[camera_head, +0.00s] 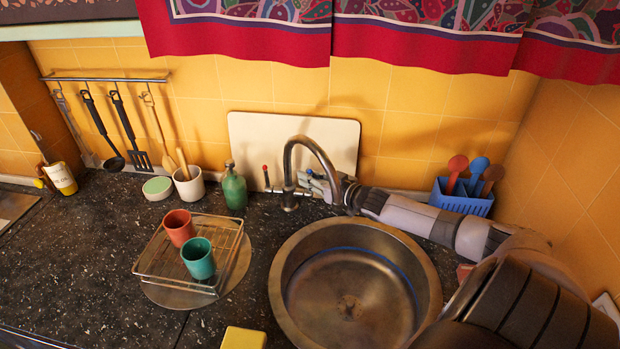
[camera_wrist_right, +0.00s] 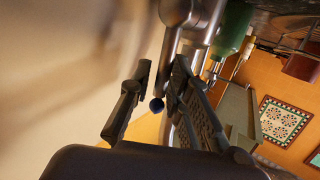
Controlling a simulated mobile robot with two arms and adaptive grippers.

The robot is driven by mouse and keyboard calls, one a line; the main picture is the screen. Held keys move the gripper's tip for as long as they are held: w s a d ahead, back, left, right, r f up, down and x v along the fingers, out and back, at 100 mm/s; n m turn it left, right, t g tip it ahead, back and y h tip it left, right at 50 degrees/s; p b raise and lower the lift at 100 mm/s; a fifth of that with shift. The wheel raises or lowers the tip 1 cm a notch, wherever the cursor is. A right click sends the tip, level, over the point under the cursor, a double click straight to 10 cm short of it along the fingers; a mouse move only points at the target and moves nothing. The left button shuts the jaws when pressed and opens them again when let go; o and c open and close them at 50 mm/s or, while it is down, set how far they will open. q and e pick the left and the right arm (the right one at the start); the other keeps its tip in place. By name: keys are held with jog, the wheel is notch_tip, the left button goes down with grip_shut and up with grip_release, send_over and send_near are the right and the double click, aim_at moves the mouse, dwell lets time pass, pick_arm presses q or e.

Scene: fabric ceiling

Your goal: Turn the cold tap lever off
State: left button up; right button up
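The metal tap (camera_head: 290,198) stands behind the round sink, its curved spout arching toward the basin. A red-tipped lever (camera_head: 265,172) stands on its left side. The cold lever's side, on the right, is largely hidden by my right gripper (camera_head: 322,184). In the right wrist view, the dark blue knob of the cold lever (camera_wrist_right: 157,104) shows between the two fingers of my right gripper (camera_wrist_right: 163,66). The fingers are apart, one on each side of the knob; I cannot tell whether either touches it. My left gripper is not in view.
A white board (camera_head: 345,135) leans on the wall behind the tap. A green bottle (camera_head: 233,188) stands left of it. A blue utensil holder (camera_head: 460,200) is at right. A wire rack (camera_head: 165,262) with red and teal cups sits left of the sink (camera_head: 288,305).

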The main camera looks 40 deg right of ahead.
jog(key=shift+o, duration=1.2)
jog(key=shift+s, duration=0.1)
jog(key=s+r, duration=0.2)
jog(key=s, duration=0.9)
jog(key=shift+s+d, duration=0.35)
jog(key=shift+d, duration=0.1)
jog(key=shift+w, duration=0.1)
